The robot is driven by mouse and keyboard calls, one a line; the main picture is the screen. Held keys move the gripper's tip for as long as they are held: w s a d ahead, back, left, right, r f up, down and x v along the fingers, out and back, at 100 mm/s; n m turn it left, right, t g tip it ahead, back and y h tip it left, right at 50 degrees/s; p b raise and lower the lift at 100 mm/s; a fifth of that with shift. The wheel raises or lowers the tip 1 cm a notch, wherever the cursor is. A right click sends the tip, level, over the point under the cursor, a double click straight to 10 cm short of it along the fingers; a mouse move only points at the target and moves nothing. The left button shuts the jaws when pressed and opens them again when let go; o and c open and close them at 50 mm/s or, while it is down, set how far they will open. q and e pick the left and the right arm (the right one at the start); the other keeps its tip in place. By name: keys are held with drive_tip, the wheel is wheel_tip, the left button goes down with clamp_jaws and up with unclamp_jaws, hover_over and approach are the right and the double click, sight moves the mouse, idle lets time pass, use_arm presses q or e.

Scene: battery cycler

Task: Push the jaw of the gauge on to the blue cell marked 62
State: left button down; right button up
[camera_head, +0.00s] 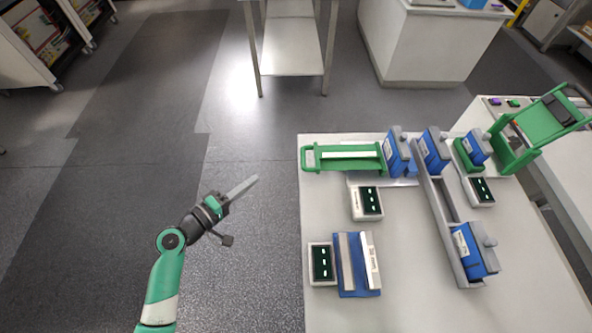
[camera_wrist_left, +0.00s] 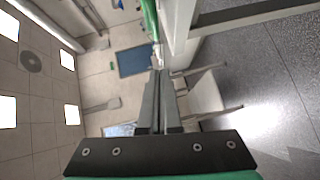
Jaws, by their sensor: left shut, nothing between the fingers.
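My left gripper (camera_head: 256,179) is in the open air left of the table, over the floor. Its two long grey fingers lie together with nothing between them. In the left wrist view the shut fingers (camera_wrist_left: 158,75) point away from the table, and no task object can be made out there. A green slide with a looped handle, seemingly the gauge (camera_head: 340,157), lies at the table's far left. A blue cell (camera_head: 397,153) stands at its right end; I cannot tell whether they touch. Its label, like those on the other cells, is too small to read. My right gripper is not in view.
A grey rail (camera_head: 445,205) holds blue cells (camera_head: 433,150) and (camera_head: 472,250). Display boxes (camera_head: 367,202), (camera_head: 320,263) and a blue block with pale bars (camera_head: 357,265) stand on the white table (camera_head: 420,305). A green fixture (camera_head: 540,125) is at right. The table's front middle is clear.

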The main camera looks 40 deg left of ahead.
use_arm(q)
drive_tip(key=w+d+f+b, duration=0.1)
drive_tip(key=w+d, duration=0.1)
drive_tip(key=w, duration=1.1)
drive_tip(key=shift+d+f, duration=0.35)
